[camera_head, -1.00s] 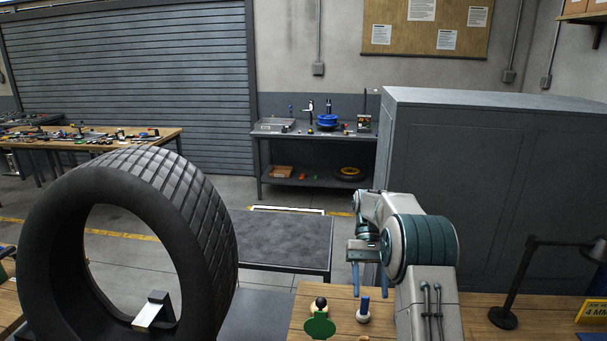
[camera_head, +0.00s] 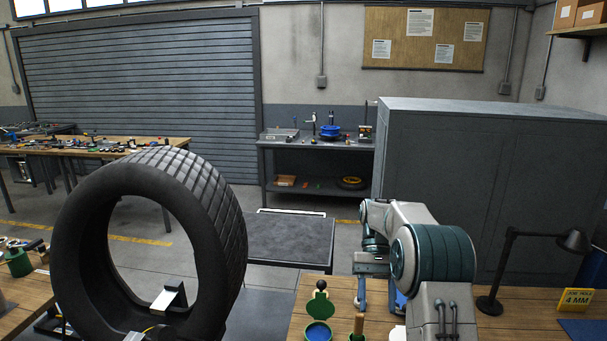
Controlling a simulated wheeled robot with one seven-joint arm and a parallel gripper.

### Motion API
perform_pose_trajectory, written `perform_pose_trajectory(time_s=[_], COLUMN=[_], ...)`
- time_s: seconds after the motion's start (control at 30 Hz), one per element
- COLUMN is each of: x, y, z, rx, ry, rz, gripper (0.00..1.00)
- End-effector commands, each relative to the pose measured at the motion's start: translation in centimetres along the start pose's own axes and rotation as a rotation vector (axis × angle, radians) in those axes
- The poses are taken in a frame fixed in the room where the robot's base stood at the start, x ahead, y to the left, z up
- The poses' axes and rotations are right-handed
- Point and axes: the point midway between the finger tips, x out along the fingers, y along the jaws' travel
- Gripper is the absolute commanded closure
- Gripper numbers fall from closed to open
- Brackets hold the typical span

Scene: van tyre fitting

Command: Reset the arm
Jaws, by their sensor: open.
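My arm, grey with a teal joint, is folded at the lower right of the head view. My gripper (camera_head: 374,288) hangs below its wrist, fingers pointing down, over the wooden bench top (camera_head: 510,322). The jaws are open, and I see nothing held between them. Part of the gripper is hidden by the arm's own links.
A large tyre (camera_head: 215,215) stands upright at left. A green pot with blue contents (camera_head: 318,332) and a dark-knobbed item (camera_head: 321,290) are left of my gripper. A desk lamp (camera_head: 490,303), a yellow sign (camera_head: 577,300) and a grey cabinet (camera_head: 480,180) are at right.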

Motion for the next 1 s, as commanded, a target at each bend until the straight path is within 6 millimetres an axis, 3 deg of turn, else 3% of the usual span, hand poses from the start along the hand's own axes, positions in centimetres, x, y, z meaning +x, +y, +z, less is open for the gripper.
perform_pose_trajectory(time_s=[0.37,0.53,0.77,1.0], x=[0.3,1.0,3.2,6.7], y=[-0.5,-0.8,-1.0,-1.0], z=[3.4,6.0,10.2,13.7], rx=[-0.002,-0.003,-0.009,-0.016], ry=[0.146,0.266,0.466,0.675], rz=[0.018,0.030,0.045,0.054], gripper=[0.50,0.50,0.50,0.50])
